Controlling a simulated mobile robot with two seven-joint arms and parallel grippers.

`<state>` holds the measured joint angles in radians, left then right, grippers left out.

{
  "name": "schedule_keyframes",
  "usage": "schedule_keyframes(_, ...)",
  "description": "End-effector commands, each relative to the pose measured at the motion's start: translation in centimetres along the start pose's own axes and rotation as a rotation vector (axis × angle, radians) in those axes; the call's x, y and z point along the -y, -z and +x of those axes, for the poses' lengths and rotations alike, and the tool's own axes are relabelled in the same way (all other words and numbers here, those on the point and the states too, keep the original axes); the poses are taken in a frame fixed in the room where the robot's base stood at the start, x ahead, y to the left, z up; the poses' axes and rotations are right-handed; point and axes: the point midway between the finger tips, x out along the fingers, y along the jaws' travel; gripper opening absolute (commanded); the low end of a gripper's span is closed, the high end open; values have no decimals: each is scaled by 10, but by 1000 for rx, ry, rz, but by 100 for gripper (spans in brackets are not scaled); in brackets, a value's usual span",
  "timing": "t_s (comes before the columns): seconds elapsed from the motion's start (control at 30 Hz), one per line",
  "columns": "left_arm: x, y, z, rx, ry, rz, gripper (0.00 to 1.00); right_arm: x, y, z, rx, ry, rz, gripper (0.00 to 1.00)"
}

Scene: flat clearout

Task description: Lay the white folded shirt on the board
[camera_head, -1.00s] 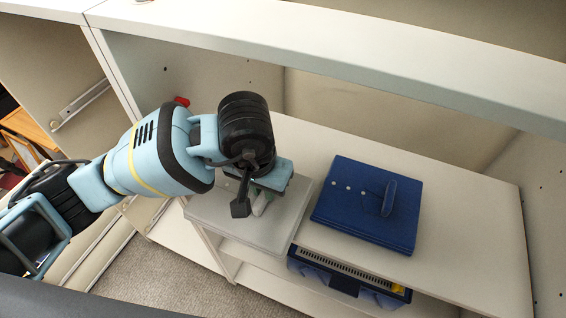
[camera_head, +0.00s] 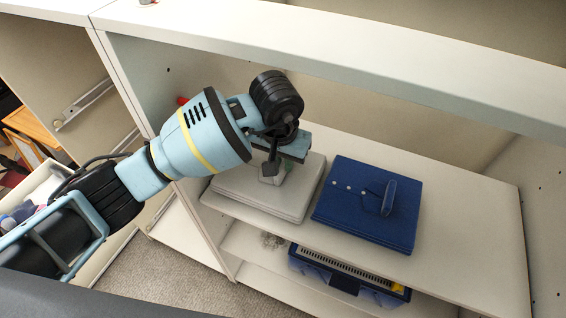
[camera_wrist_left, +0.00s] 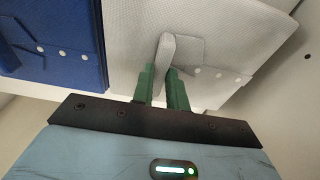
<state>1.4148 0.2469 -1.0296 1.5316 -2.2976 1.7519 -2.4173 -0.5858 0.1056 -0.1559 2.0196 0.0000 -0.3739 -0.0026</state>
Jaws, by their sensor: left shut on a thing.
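The white folded shirt (camera_head: 298,203) is a flat pale square over the left part of the cabinet's white board (camera_head: 455,225). In the left wrist view the shirt (camera_wrist_left: 125,35) shows a raised tab and a row of pale dots. My left gripper (camera_head: 270,172) is above the shirt, shut on its tab; the green fingers (camera_wrist_left: 164,78) stand on either side of the tab. The shirt looks level and very near the board; I cannot tell whether it touches. My arm hides its back left part. The right gripper is out of view.
A blue folded garment (camera_head: 345,200) with a similar tab lies on the board just right of the shirt. A blue item (camera_head: 345,277) stands on the shelf below. The board's right end is clear.

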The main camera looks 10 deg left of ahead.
Motion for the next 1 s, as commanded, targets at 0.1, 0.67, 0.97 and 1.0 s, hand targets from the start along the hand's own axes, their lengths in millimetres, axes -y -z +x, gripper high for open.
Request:
schedule_keyframes(0.1, -1, -1, 11, -2, -2, -1, 0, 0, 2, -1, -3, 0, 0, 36)
schedule_keyframes(0.67, 0, -2, 18, -2, -1, 0, 29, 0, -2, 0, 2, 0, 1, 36)
schedule_keyframes(0.97, 0, -2, 17, -3, -1, 0, 37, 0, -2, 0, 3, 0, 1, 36)
schedule_keyframes(1.0, 0, -2, 17, -3, -1, 0, 37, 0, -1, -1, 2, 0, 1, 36)
